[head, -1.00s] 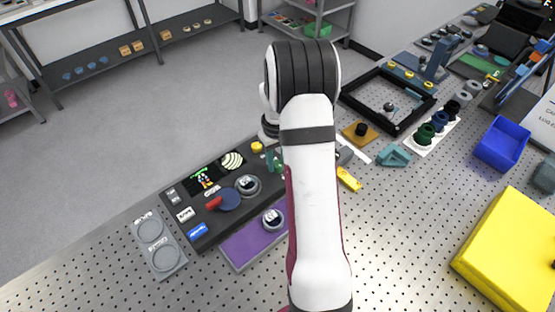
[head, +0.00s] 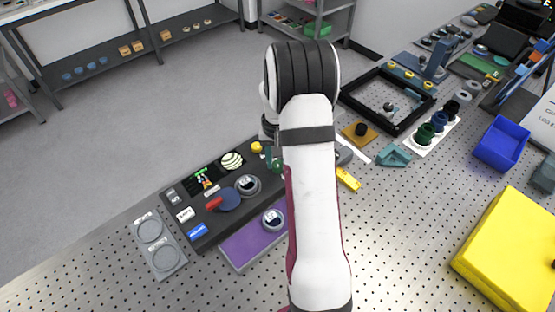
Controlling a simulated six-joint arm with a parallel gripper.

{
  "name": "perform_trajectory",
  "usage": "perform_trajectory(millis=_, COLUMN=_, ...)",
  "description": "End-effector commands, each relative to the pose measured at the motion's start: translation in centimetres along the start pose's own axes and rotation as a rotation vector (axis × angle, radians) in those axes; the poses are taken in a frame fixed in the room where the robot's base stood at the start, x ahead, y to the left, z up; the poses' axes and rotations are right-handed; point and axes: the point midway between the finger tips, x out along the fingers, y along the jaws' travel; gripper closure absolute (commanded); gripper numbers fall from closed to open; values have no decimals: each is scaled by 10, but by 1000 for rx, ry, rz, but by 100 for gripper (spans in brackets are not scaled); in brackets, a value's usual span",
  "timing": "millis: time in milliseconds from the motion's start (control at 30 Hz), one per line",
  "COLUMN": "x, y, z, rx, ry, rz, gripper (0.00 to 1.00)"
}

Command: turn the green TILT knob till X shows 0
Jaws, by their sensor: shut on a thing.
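The dark interferometer console (head: 222,190) lies on the perforated bench, left of my arm. Its small screen (head: 204,180) shows green and coloured marks too small to read, so the X value cannot be told. A round fringe view (head: 232,161) shows pale and dark bands. The green TILT knob (head: 277,167) is at the console's far right corner, partly hidden by my arm. My gripper (head: 269,154) is at this knob and shut on it, with its fingers mostly hidden behind my arm.
A yellow knob (head: 257,147) sits close to my gripper. A grey two-ring tray (head: 156,246) stands left. The front bench is bare.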

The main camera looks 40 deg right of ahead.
Motion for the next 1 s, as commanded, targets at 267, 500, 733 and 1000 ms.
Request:
perform_trajectory(millis=267, x=0, y=0, z=-1, rx=47, ry=2, rz=0, gripper=100)
perform_trajectory(millis=500, x=0, y=0, z=-1, rx=50, ry=2, rz=0, gripper=100)
perform_trajectory(millis=733, x=0, y=0, z=-1, rx=50, ry=2, rz=0, gripper=47)
perform_trajectory(millis=1000, x=0, y=0, z=0, rx=50, ry=1, rz=0, gripper=33)
